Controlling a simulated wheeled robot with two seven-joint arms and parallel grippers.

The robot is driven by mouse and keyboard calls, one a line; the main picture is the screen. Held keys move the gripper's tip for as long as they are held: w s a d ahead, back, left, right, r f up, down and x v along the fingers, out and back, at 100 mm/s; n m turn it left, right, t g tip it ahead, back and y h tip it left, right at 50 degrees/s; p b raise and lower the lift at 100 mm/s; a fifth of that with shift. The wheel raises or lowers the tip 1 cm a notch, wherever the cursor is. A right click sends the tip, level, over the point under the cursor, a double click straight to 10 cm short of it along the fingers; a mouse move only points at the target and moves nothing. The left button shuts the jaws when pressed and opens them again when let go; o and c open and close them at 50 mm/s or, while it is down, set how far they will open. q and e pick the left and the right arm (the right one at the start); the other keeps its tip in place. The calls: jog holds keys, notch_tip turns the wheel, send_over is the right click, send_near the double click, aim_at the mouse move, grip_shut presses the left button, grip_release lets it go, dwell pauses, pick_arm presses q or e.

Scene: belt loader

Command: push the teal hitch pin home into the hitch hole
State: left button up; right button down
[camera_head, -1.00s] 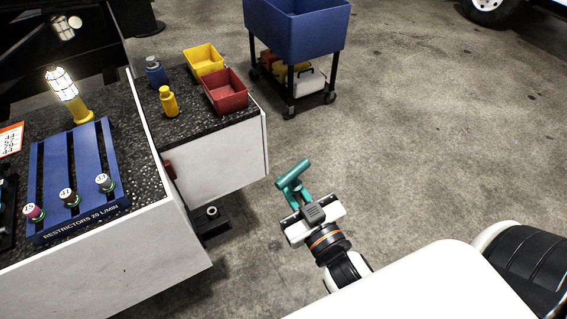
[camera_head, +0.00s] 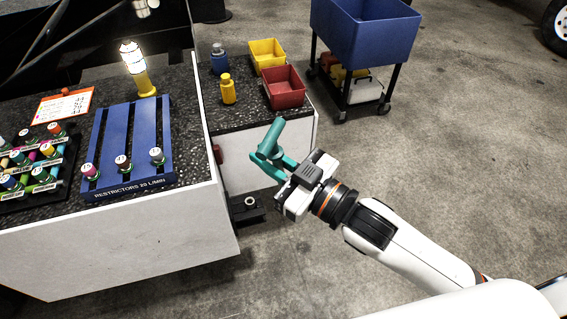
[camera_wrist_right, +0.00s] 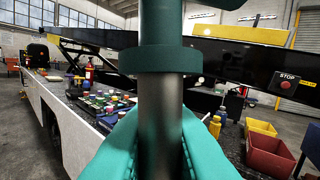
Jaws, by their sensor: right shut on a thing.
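The teal hitch pin (camera_head: 267,139) is in my right gripper (camera_head: 270,165), which is shut on it. Its teal crossbar handle is uppermost and tilted in the head view. In the right wrist view the pin's teal collar (camera_wrist_right: 165,60) and grey shank (camera_wrist_right: 160,125) stand upright between my right gripper's teal fingers (camera_wrist_right: 160,150). The shank's lower end is hidden. The black hitch (camera_head: 247,210) sits low at the white cabinet's end, its hole ringed in a light colour (camera_head: 249,201). The pin is above and apart from it. My left gripper is not in view.
The white cabinet (camera_head: 130,240) and its dark speckled top bear a blue restrictor rack (camera_head: 132,125), a lamp, bottles, and red (camera_head: 284,88) and yellow bins. A blue cart (camera_head: 365,30) stands behind. The floor at right is clear.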

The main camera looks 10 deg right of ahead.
jog(key=w+a+f+n+g+y, duration=0.4)
jog(key=g+y, duration=0.1)
jog(key=g, duration=0.1)
jog(key=shift+f+n, duration=0.35)
jog(key=shift+n, duration=0.05)
jog(key=shift+w, duration=0.1)
